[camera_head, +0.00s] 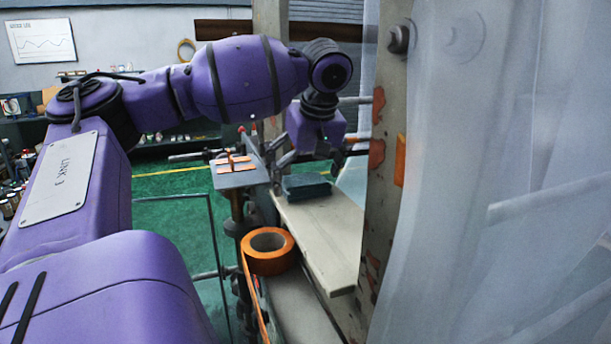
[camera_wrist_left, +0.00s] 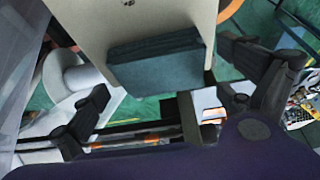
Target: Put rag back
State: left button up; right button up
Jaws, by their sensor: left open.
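The rag (camera_head: 307,186) is a folded dark teal cloth lying on the far end of a pale shelf board (camera_head: 325,240) in the head view. In the left wrist view the rag (camera_wrist_left: 158,62) lies flat near the board's edge, between the two fingers and a little ahead of them. My left gripper (camera_head: 310,165) is open and empty, just above and beyond the rag. Its fingers show spread wide in the left wrist view (camera_wrist_left: 165,85), apart from the rag. My right gripper is in neither view.
A roll of orange tape (camera_head: 268,250) sits at the near left of the board. A small metal plate (camera_head: 238,178) with orange strips stands left of the rag. A rusty post (camera_head: 385,150) and translucent sheeting (camera_head: 490,170) close off the right side.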

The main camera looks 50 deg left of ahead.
aim_at(311, 184)
pick_arm(q)
jog(key=b+v, duration=0.2)
jog(key=v, duration=0.4)
jog(key=shift+w+d+r, duration=0.1)
jog(key=shift+r, duration=0.25)
jog(key=shift+b+v, duration=0.45)
jog(key=shift+v, duration=2.35)
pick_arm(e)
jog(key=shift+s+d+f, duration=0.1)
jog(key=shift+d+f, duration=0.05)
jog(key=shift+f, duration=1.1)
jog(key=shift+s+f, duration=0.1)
